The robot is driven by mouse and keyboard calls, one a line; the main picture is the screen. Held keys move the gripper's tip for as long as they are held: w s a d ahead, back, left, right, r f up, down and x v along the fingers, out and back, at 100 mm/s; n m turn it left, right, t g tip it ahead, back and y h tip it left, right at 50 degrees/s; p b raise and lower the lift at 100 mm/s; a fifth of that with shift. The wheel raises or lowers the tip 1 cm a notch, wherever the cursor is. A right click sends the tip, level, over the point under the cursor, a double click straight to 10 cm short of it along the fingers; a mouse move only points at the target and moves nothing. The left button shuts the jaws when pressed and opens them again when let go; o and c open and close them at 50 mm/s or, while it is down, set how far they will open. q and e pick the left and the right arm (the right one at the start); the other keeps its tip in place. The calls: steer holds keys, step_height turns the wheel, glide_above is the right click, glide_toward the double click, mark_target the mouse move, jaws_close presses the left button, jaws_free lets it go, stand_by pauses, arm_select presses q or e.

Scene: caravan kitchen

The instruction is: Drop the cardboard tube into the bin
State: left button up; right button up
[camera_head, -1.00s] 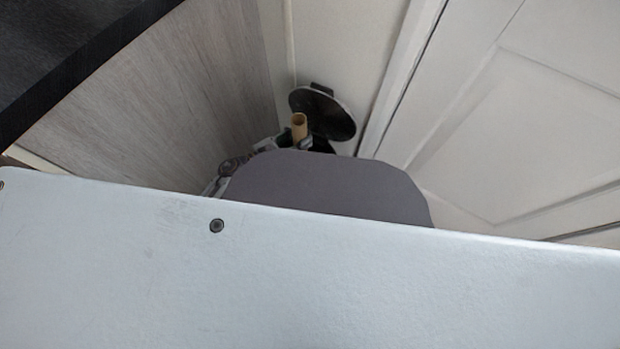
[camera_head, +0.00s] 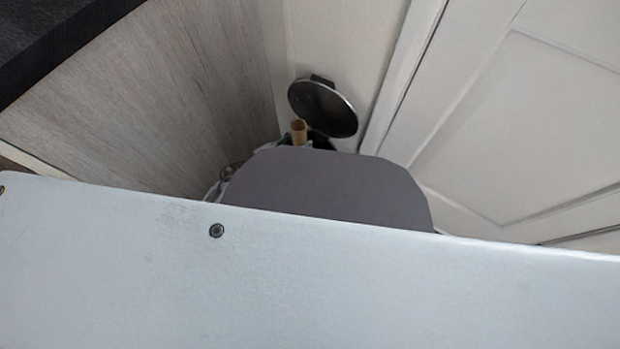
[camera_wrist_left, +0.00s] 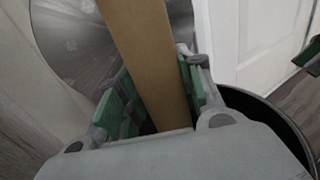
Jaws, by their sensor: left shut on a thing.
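The cardboard tube (camera_head: 299,131) is a tan, hollow tube. Its open upper end shows in the head view just left of the bin's raised lid (camera_head: 323,107). In the left wrist view the tube (camera_wrist_left: 146,45) runs between the green-padded fingers of my left gripper (camera_wrist_left: 158,78), which is shut on it. The bin's dark curved rim (camera_wrist_left: 282,122) shows behind and to the right of the gripper. The bin's round metal lid (camera_wrist_left: 75,38) stands open behind the tube. Most of the left gripper and the bin's body are hidden in the head view.
A wood-grain cabinet panel (camera_head: 165,105) stands at the left, with a dark worktop (camera_head: 70,35) above it. A white panelled door (camera_head: 530,120) is at the right. My own pale body covers the lower head view.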

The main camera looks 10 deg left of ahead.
arm_select(q)
steer(key=shift+f, duration=0.3)
steer(key=o, duration=0.8)
steer(key=shift+v, duration=6)
steer(key=shift+s, duration=0.15)
